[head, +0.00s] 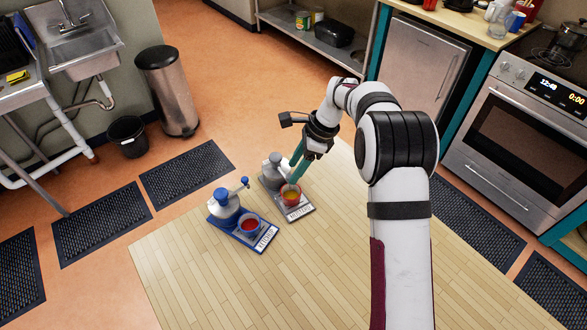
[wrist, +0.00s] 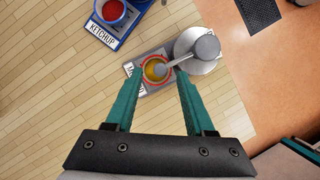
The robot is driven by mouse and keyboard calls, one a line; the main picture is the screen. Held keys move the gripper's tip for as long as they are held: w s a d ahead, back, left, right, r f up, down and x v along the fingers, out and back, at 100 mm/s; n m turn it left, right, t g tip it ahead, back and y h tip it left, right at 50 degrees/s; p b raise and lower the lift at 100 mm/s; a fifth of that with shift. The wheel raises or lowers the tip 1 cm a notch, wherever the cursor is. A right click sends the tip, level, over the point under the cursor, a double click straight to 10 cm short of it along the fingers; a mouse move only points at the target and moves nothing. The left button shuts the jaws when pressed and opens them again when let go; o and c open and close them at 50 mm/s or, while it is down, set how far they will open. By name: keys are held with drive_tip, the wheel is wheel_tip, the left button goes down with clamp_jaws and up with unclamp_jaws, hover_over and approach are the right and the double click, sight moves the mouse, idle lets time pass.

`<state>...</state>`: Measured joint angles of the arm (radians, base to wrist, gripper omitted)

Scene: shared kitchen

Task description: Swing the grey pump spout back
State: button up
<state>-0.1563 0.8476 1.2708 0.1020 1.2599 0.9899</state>
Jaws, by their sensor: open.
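The grey pump (head: 272,169) stands on a grey base plate (head: 297,213); its label is partly hidden by a finger in the wrist view. In the wrist view the grey spout (wrist: 180,58) reaches from the pump top (wrist: 207,47) to over a red-rimmed cup (wrist: 146,76) of yellow sauce. The cup also shows in the head view (head: 291,201). My gripper (head: 295,176) points down over the cup and spout tip. In the wrist view the open gripper (wrist: 155,74) has one teal finger on each side of them. I cannot tell whether a finger touches the spout.
A blue pump (head: 226,206) stands left of the grey one on a blue KETCHUP plate (head: 265,240) with a cup of red sauce (head: 250,226); its spout (head: 238,187) points away from the cup. The wooden surface (head: 210,280) in front is clear.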

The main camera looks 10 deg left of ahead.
drive_tip(key=shift+x, duration=0.8)
clamp_jaws()
idle(0.9)
